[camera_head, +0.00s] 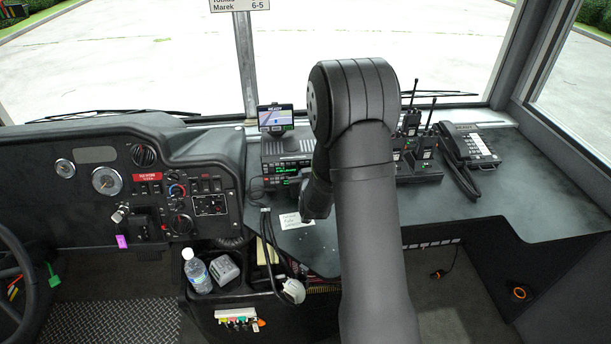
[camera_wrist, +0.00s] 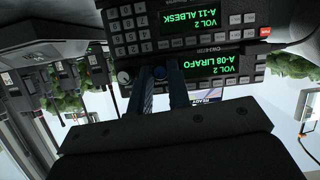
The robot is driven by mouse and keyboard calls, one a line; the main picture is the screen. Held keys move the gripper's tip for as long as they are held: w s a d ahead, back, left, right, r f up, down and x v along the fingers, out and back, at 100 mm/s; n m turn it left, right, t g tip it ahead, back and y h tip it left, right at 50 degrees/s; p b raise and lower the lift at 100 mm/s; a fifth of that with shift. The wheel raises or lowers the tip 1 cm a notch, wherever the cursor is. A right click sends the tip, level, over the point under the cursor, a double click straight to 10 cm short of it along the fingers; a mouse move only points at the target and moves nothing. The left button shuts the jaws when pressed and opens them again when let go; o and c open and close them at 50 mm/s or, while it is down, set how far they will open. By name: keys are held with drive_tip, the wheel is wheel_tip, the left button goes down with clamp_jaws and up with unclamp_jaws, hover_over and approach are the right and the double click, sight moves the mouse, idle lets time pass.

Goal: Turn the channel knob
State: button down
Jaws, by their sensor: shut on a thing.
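Two stacked black radios (camera_head: 270,160) with green displays stand on the dash, left of my arm. In the wrist view they show upside down. One radio (camera_wrist: 215,67) reads "VOL 2 A-08 LIRAFO"; the other (camera_wrist: 170,25) reads "VOL 2 A-11 ALBESK". My gripper (camera_wrist: 159,74) has its two dark fingers on either side of a small dark knob (camera_wrist: 159,72) on the A-08 radio and is shut on it. A lighter round knob (camera_wrist: 125,77) sits beside the fingers. Whether the held knob is labelled channel cannot be read. In the head view my arm hides the fingertips.
A small screen (camera_head: 276,117) stands above the radios. Handheld radios in a charger (camera_head: 418,172) and a desk phone (camera_head: 478,148) stand to the right. A paper note (camera_head: 294,221) lies in front of the radios, near hanging dark cables (camera_head: 269,240). The right shelf (camera_head: 530,195) is clear.

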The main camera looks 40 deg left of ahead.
drive_tip(key=m+g+y, duration=0.1)
drive_tip(key=m, duration=0.1)
drive_tip(key=m+g+y, duration=0.1)
drive_tip(key=m, duration=0.1)
drive_tip(key=shift+w+d+f, duration=0.1)
drive_tip(key=shift+w+d, duration=0.05)
drive_tip(key=shift+d, duration=0.05)
drive_tip(key=m+y, duration=0.2)
drive_tip(key=m, duration=0.2)
drive_tip(key=shift+w+f+m+g, duration=0.1)
drive_tip(key=shift+m+g, duration=0.2)
drive_tip(key=shift+g, duration=0.1)
drive_tip(key=shift+y, duration=0.3)
drive_tip(key=c, duration=1.4)
unclamp_jaws()
drive_tip(key=shift+o, duration=0.2)
drive_tip(key=shift+d, duration=0.1)
drive_tip(key=v, duration=1.7)
drive_tip(key=shift+d, duration=0.15)
